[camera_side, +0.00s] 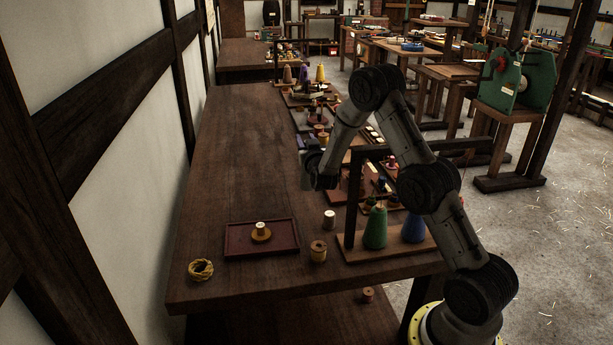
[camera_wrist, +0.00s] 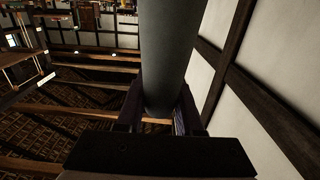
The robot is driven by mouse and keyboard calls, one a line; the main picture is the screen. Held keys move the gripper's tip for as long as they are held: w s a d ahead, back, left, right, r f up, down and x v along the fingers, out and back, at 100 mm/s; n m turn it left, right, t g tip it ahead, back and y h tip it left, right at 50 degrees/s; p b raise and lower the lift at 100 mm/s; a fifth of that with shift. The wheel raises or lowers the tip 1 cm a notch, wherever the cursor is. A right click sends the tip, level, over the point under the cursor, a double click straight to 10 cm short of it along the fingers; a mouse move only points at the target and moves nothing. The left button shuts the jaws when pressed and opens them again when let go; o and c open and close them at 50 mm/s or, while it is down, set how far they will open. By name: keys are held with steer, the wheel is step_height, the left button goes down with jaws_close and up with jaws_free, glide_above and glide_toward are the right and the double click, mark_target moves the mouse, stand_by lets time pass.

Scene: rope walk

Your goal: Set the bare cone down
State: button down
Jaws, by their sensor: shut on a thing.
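In the wrist view my gripper (camera_wrist: 160,112) is shut on a smooth grey round body, which I take to be the bare cone (camera_wrist: 170,50). It runs up between the two fingers and out of the top of the picture, with no thread visible on it. In the side view my gripper (camera_side: 318,172) is at the middle of the long wooden table, near its right side. The cone in it is too dark and small to make out there. I cannot tell its height above the table.
A dark red tray (camera_side: 285,248) holds a spool on a round base. A yellow rope coil (camera_side: 201,270), a wooden spool (camera_side: 318,251) and a pale-topped spool (camera_side: 329,220) stand nearby. Green (camera_side: 375,228) and blue (camera_side: 413,226) cones stand by a dark frame. The table's left-middle (camera_side: 240,160) is clear.

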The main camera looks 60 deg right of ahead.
step_height(320, 180, down, 7)
steer(key=shift+r, duration=0.2)
steer(key=shift+f, duration=0.1)
steer(key=c, duration=0.5)
jaws_free()
steer(key=shift+c, duration=0.2)
